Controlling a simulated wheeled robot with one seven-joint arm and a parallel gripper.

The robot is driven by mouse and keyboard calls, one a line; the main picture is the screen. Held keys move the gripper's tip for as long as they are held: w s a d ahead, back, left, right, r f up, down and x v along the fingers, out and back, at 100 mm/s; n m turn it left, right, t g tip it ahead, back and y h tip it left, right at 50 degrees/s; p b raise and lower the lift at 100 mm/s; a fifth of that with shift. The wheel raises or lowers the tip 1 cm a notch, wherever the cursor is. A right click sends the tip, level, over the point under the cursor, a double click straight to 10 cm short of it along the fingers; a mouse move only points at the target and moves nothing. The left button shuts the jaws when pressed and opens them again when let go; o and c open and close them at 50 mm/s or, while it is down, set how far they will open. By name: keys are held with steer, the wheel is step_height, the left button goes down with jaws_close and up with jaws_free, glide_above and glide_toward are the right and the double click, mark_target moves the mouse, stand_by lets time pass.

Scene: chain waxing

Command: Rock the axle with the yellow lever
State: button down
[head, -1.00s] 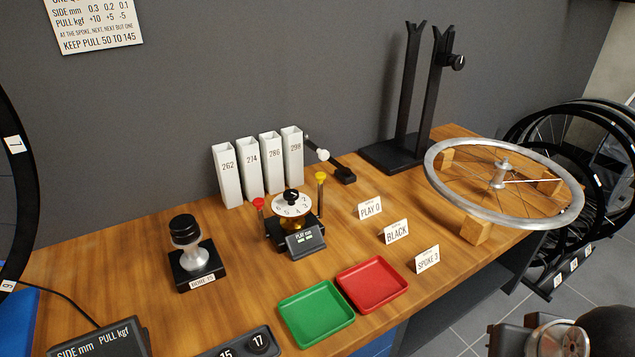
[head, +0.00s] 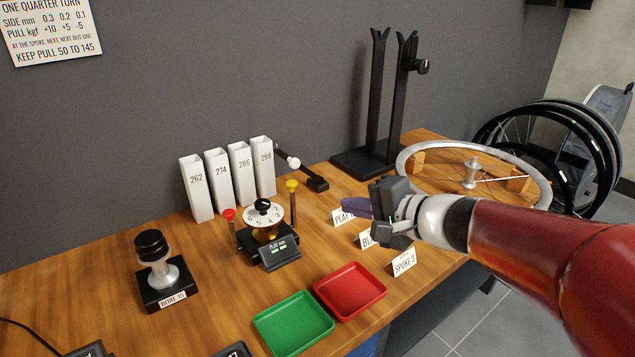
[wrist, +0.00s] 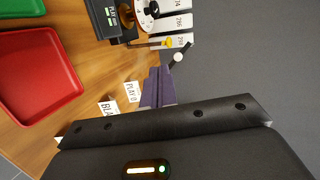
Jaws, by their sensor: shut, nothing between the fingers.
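The yellow lever (head: 292,186) is a thin upright post with a yellow knob, on the right side of the dial device. The device has a white numbered dial (head: 264,214) with a black knob, and a small screen (head: 280,254) in front. A red-knobbed lever (head: 229,215) stands on its left side. My gripper (head: 348,206) is to the right of the yellow lever, apart from it, above the small cards. Its purple fingers are together with nothing held. In the wrist view the yellow knob (wrist: 168,43) lies ahead of the fingers (wrist: 157,88). The axle itself is not clearly visible.
White numbered bins (head: 229,180) stand behind the device. A white-knobbed black tool (head: 300,168) lies behind the lever. Green (head: 293,323) and red (head: 350,291) trays are in front. A spoked wheel (head: 405,158) and a black stand (head: 365,165) are at right.

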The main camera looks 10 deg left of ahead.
mark_target(294, 184)
steer(key=shift+w+a+r+m+t+y, duration=0.1)
steer(key=shift+w+r+m+t+y, duration=0.1)
steer(key=shift+w, duration=0.25)
steer(key=shift+w+a+r+m+t+y, duration=0.1)
steer(key=shift+w+m+t, duration=0.1)
steer(key=shift+w, duration=0.2)
steer(key=p+x, duration=0.1)
steer(key=x, duration=1.3)
steer(key=shift+s+f, duration=0.1)
steer(key=shift+f, duration=0.05)
